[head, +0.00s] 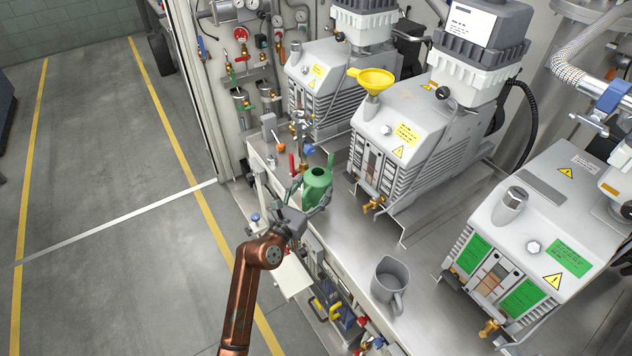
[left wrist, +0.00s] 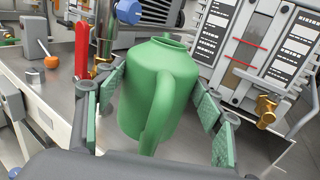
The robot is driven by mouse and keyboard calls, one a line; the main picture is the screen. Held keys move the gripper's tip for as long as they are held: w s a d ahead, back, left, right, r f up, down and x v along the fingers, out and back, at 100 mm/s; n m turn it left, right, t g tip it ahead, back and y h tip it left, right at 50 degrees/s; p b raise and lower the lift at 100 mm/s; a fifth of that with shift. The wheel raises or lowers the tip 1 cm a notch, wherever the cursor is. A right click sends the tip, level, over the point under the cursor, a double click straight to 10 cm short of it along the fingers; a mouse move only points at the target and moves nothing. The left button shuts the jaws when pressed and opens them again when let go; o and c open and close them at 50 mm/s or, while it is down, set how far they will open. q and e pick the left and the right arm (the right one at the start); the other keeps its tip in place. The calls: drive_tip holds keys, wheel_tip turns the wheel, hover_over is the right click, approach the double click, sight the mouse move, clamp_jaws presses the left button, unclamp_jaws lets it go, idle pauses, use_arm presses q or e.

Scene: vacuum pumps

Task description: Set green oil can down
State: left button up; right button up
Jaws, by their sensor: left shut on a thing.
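The green oil can (head: 316,188) is upright near the front edge of the steel bench (head: 345,232), in front of the middle pump. My left gripper (head: 307,203) is around the can's body from the front left. In the left wrist view the can (left wrist: 150,90) fills the space between the two green-padded fingers (left wrist: 160,105). Its handle faces the camera. I cannot tell whether the can's base touches the bench, as the gripper hides it. My right gripper is not in view.
A grey jug (head: 388,285) stands on the bench to the right. A yellow funnel (head: 375,80) sits on the middle pump (head: 420,130). Red-handled and blue-knobbed fittings stand left of the can. Bare bench lies between the can and the jug.

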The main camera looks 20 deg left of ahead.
use_arm(q)
drive_tip(key=shift+w+d+r+y, duration=0.1)
drive_tip(key=shift+w+r+y, duration=0.1)
drive_tip(key=shift+w, duration=0.35)
drive_tip(key=shift+w+r+y, duration=0.1)
drive_tip(key=shift+w+r, duration=0.1)
drive_tip(key=shift+w, duration=0.4)
drive_tip(key=shift+r, duration=0.1)
drive_tip(key=shift+p, duration=0.45)
drive_tip(key=shift+s, duration=0.2)
wheel_tip(320, 180, down, 3)
drive_tip(key=shift+w+r+b, duration=0.1)
drive_tip(key=shift+b, duration=0.5)
drive_tip(key=shift+f+b, duration=0.5)
drive_tip(key=shift+f, duration=0.65)
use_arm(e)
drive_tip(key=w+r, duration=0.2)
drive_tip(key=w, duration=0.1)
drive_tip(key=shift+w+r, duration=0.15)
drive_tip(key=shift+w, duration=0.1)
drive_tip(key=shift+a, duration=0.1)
